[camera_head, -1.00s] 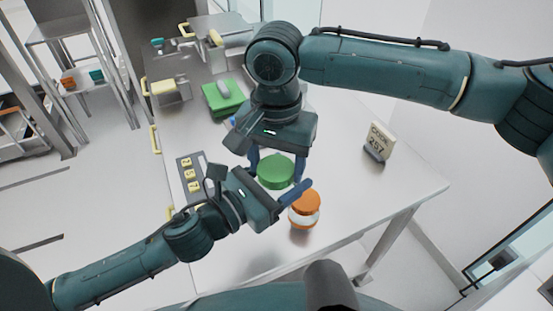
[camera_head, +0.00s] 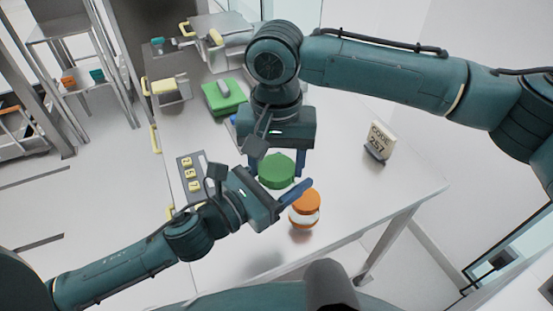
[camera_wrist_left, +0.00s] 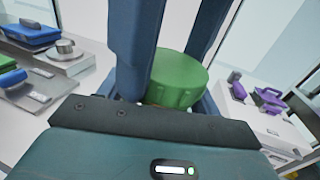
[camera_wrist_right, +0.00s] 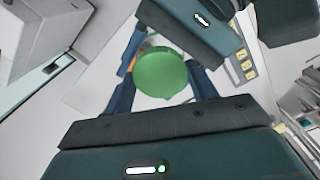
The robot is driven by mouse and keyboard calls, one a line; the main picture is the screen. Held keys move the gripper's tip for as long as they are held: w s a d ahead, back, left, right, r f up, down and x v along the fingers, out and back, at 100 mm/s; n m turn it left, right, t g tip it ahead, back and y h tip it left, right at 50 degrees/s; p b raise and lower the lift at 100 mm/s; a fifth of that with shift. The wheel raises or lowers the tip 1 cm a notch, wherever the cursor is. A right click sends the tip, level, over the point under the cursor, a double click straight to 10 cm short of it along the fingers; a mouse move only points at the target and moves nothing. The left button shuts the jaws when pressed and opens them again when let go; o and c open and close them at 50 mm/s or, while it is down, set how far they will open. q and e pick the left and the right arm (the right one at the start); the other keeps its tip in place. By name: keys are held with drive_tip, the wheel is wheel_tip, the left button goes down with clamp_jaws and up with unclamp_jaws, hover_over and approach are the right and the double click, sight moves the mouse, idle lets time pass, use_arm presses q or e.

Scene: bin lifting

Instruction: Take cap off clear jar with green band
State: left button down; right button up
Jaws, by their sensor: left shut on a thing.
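The jar's green cap (camera_head: 277,171) sits at the middle of the table, seen from above. The clear body and its band are mostly hidden under the cap and behind the grippers. My left gripper (camera_head: 284,182) comes in low from the left, shut on the jar below the cap; the cap shows between its fingers in the left wrist view (camera_wrist_left: 178,78). My right gripper (camera_head: 278,164) is above and behind, pointing down, its fingers apart on either side of the cap. In the right wrist view the cap (camera_wrist_right: 160,74) lies between the fingers with a visible gap.
An orange-capped jar (camera_head: 304,208) stands close to the left gripper's finger. A code sign (camera_head: 379,141) stands at the right of the table (camera_head: 400,185). A green object (camera_head: 223,97) and a panel with yellow buttons (camera_head: 189,175) lie to the left. The front right is clear.

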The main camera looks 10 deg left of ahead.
drive_tip(key=o, duration=0.4)
drive_tip(key=shift+d, duration=0.1)
drive_tip(key=shift+o, duration=0.3)
drive_tip(key=shift+s+a, duration=0.1)
drive_tip(key=shift+a, duration=0.1)
wheel_tip(320, 180, up, 4)
drive_tip(key=shift+f, duration=0.1)
drive_tip(key=shift+r, duration=0.4)
drive_tip(key=shift+d, duration=0.1)
